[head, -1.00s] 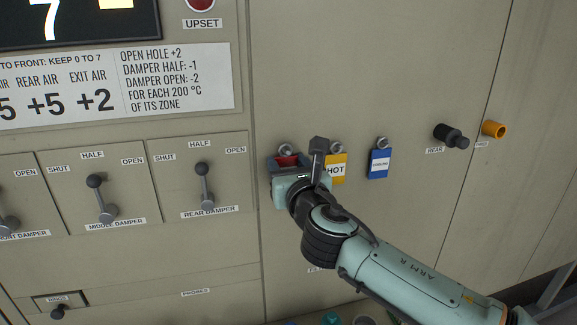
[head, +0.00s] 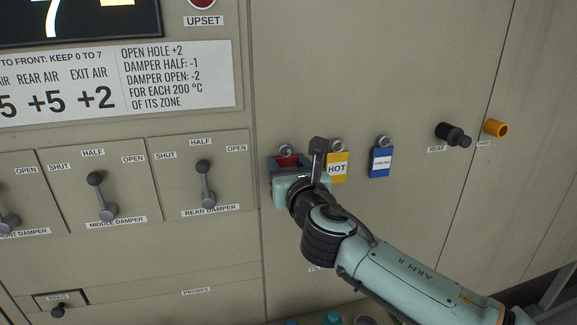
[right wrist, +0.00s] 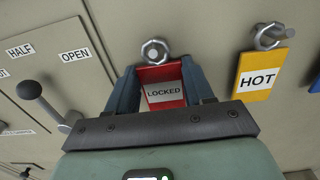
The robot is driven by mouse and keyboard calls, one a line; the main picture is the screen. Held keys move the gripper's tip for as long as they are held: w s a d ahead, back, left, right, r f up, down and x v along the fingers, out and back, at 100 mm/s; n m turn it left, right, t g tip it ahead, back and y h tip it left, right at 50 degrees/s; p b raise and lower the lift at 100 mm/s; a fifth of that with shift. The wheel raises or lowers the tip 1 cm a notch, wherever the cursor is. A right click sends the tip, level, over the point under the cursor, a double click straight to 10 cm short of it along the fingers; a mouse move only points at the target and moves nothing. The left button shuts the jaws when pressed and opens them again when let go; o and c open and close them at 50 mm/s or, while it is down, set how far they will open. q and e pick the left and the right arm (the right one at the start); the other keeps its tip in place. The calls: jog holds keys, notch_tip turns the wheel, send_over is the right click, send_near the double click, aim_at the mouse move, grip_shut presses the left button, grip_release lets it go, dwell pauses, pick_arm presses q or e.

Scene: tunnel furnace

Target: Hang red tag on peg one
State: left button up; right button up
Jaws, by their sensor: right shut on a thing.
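The red tag (right wrist: 162,88), lettered LOCKED, is between the two fingers of my right gripper (right wrist: 160,84) in the right wrist view. The gripper is shut on it by its sides. The tag's upper edge lies right below a metal peg (right wrist: 155,51); I cannot tell whether the tag hangs on it. In the head view the red tag (head: 286,161) shows only its top, below its peg (head: 286,149), and my right gripper (head: 288,170) hides the rest. My left gripper is in neither view.
A yellow HOT tag (head: 337,167) and a blue COOLING tag (head: 381,162) hang on pegs to the right. A black knob marked REAR (head: 453,135) and an orange tube (head: 496,129) stick out farther right. The rear damper lever (head: 205,183) is to the left.

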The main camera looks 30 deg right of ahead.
jog(key=o, duration=1.1)
jog(key=shift+s+a+f, duration=0.1)
jog(key=shift+s, duration=0.4)
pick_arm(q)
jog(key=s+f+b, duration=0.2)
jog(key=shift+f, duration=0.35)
pick_arm(e)
jog(key=v, duration=1.2)
jog(key=shift+s, duration=0.2)
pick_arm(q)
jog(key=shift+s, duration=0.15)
pick_arm(e)
jog(key=shift+a, duration=0.1)
